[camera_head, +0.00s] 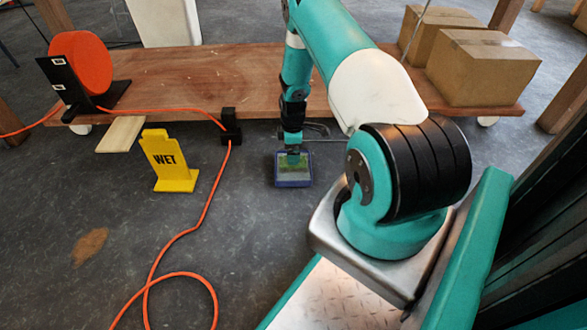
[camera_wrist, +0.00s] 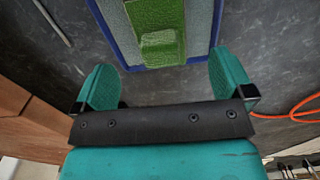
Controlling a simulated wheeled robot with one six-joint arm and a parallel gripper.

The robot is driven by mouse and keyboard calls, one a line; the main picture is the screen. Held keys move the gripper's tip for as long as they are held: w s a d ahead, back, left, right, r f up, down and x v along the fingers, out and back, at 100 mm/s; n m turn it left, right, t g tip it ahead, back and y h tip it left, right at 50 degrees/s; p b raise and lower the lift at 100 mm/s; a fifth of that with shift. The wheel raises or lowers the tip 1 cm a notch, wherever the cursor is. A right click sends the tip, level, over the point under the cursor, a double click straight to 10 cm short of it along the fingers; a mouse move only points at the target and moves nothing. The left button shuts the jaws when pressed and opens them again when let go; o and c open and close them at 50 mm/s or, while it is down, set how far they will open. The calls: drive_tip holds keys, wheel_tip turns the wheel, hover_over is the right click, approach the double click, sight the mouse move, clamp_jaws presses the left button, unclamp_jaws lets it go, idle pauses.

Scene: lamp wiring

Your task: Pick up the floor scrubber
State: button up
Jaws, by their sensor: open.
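What looks like the floor scrubber (camera_head: 293,183) lies on the grey floor, below my arm, in the head view. In the wrist view the scrubber (camera_wrist: 200,30) shows a pale grey-blue face with a blue rim and a raised green block (camera_wrist: 157,35) on it. Its far part is cut off by the top edge there. My gripper (camera_wrist: 165,78) is open and empty, its two teal fingers spread wide on either side of the scrubber's near edge. In the head view my gripper (camera_head: 292,150) points down over the scrubber and hides part of it. Contact cannot be told.
A low wooden platform (camera_head: 190,75) on wheels stands behind, with cardboard boxes (camera_head: 485,70) and an orange reel (camera_head: 82,62). An orange cable (camera_head: 208,195) runs from a black clamp (camera_head: 230,130) across the floor. A yellow WET sign (camera_head: 168,162) stands to the left.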

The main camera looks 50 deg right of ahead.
drive_tip(key=shift+f+b, duration=2.6)
drive_tip(key=shift+f, duration=0.2)
drive_tip(key=shift+r, duration=0.1)
drive_tip(key=shift+c, duration=0.2)
drive_tip(key=c, duration=1)
